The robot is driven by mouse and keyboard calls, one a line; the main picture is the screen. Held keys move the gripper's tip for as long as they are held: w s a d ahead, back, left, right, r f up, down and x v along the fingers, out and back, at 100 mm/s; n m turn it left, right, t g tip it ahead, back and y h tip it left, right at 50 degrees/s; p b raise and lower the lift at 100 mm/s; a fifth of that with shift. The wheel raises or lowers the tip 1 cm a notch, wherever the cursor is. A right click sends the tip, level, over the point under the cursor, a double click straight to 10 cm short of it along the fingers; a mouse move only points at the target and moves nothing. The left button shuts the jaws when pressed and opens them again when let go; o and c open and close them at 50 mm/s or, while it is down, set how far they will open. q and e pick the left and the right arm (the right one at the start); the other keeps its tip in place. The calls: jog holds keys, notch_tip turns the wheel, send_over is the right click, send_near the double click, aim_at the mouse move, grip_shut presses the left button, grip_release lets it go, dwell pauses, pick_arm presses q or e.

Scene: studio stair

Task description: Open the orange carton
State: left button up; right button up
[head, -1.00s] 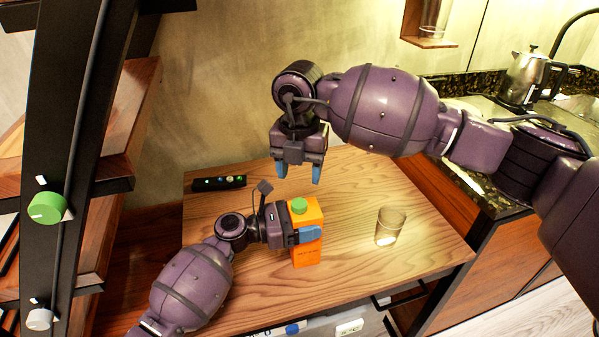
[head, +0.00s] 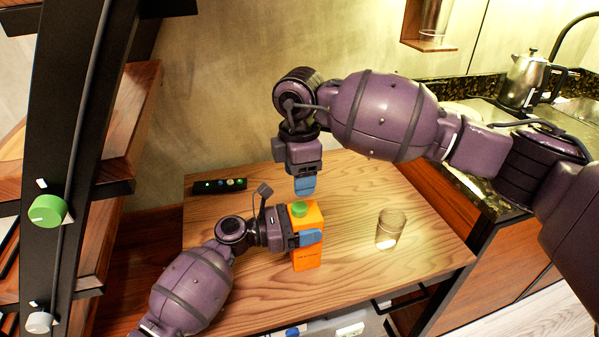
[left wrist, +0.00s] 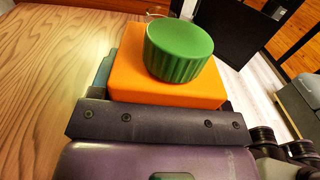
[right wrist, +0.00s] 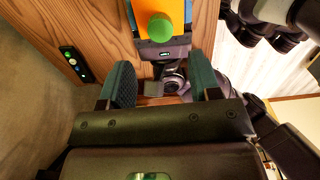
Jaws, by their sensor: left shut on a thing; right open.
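The orange carton (head: 307,260) stands upright on the wooden table, with its green cap (head: 299,209) on top. The cap shows large in the left wrist view (left wrist: 179,50), seated on the carton's orange top (left wrist: 125,75). My left gripper (head: 309,237) is shut on the carton's upper body from the left side. My right gripper (head: 305,186) hangs pointing down just above the cap, apart from it. In the right wrist view its two blue fingers are spread and empty (right wrist: 160,88), and the green cap (right wrist: 160,27) lies beyond them, toward the top of the picture.
A clear glass (head: 390,229) stands right of the carton on the table (head: 350,180). A dark strip with several round buttons (head: 219,185) lies at the back left by the wall. A kettle (head: 525,80) stands on the counter at right.

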aim_at(299, 206)
jog(key=shift+f, duration=3.85)
jog(key=c, duration=0.9)
jog(key=n, duration=0.6)
jog(key=shift+n, duration=0.4)
jog(key=o, duration=1)
jog(key=shift+r, duration=0.1)
